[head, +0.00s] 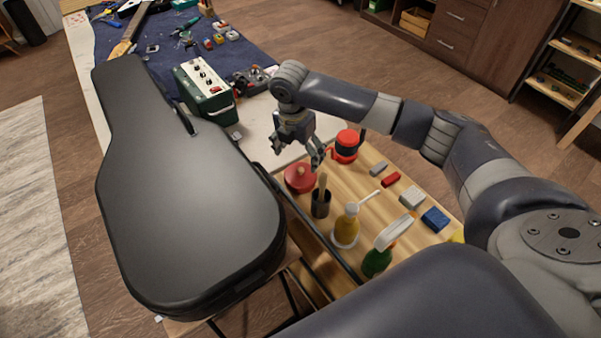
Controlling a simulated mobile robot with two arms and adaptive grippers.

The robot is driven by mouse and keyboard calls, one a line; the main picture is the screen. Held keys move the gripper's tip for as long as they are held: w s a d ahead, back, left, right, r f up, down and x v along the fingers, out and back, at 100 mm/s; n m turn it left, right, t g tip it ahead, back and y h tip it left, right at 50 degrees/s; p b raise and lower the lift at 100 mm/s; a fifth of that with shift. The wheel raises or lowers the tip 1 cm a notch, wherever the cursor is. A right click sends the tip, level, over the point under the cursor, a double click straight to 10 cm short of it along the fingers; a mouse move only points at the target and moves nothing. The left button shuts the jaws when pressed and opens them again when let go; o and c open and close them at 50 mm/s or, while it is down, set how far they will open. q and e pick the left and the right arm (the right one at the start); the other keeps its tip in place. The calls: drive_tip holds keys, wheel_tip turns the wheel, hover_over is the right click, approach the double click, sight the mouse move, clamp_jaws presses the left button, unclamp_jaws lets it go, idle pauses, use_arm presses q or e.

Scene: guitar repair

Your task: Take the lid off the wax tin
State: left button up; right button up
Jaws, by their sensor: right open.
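The wax tin (297,184) is a low, round red tin on the wooden cart top, near its left edge. Its red lid (300,173) has a small light knob and appears to sit on the tin. My right gripper (297,161) is open and points down, just above and behind the lid. Its fingers look apart from the lid, with nothing between them. My left gripper is not in view.
A dark cup with a brush (321,203), a yellow bottle (346,227) and a green spray bottle (379,259) stand in front. A black guitar case (190,200) lies left.

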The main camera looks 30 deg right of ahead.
sight(301, 171)
drive_tip(key=shift+d+f+p, duration=0.15)
drive_tip(key=shift+f+p, duration=0.15)
drive_tip(key=shift+f, duration=1.3)
drive_tip(key=shift+d+f+p, duration=0.1)
drive_tip(key=shift+f+p, duration=0.2)
drive_tip(key=shift+f, duration=1.25)
drive_tip(key=shift+s, duration=0.2)
drive_tip(key=c, duration=1.8)
clamp_jaws()
